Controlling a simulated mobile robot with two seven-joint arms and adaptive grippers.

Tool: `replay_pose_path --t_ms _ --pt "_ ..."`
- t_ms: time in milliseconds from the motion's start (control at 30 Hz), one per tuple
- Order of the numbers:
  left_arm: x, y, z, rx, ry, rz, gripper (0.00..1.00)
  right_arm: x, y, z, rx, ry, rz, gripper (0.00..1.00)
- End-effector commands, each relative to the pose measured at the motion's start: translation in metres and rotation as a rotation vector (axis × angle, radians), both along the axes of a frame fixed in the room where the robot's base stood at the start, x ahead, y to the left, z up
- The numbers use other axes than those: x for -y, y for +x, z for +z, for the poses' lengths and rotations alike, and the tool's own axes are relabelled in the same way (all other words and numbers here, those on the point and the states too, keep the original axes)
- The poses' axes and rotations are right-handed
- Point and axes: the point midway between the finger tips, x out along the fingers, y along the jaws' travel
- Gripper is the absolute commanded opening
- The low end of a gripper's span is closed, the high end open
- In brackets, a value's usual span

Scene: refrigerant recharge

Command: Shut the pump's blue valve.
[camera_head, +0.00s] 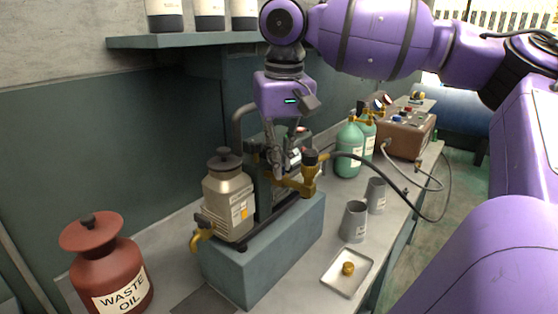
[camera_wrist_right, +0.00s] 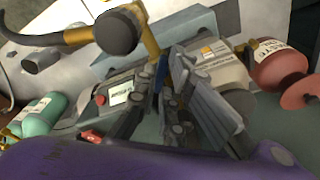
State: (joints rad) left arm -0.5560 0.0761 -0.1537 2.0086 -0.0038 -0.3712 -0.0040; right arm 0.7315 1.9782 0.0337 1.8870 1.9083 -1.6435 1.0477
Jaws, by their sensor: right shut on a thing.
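The pump (camera_head: 228,195) is a metal canister with a black cap and brass fittings on a blue-grey block (camera_head: 262,262). My right gripper (camera_head: 286,172) reaches down from above to the brass pipe (camera_head: 293,183) on its right side. In the right wrist view, the fingers of my right gripper (camera_wrist_right: 167,88) are shut on the blue valve (camera_wrist_right: 159,76), a narrow blue handle beside the brass pipe (camera_wrist_right: 150,38). The fingers hide much of the handle. In the head view I cannot make out the handle behind the fingers. My left gripper is not in view.
A black hose (camera_head: 375,163) runs from the brass fitting towards a brown control box (camera_head: 405,132). Green cylinders (camera_head: 348,150), grey cups (camera_head: 354,222) and a white tray (camera_head: 338,282) stand to the right. A red waste oil can (camera_head: 104,262) stands at the front left.

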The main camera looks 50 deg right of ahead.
Motion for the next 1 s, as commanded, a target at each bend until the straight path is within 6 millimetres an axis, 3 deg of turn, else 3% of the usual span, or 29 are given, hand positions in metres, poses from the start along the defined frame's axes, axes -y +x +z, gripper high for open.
replay_pose_path --t_ms 467,767,1000 --pt "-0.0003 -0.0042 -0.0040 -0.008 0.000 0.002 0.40 0.0002 -0.0001 -0.0003 -0.001 -0.001 -0.037 0.00" --pt "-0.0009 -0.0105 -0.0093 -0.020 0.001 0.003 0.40 0.0003 0.0002 -0.0002 -0.002 -0.005 -0.274 0.00" --pt "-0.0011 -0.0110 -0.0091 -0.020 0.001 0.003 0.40 0.0005 0.0006 0.0001 0.001 -0.002 -0.295 0.00"
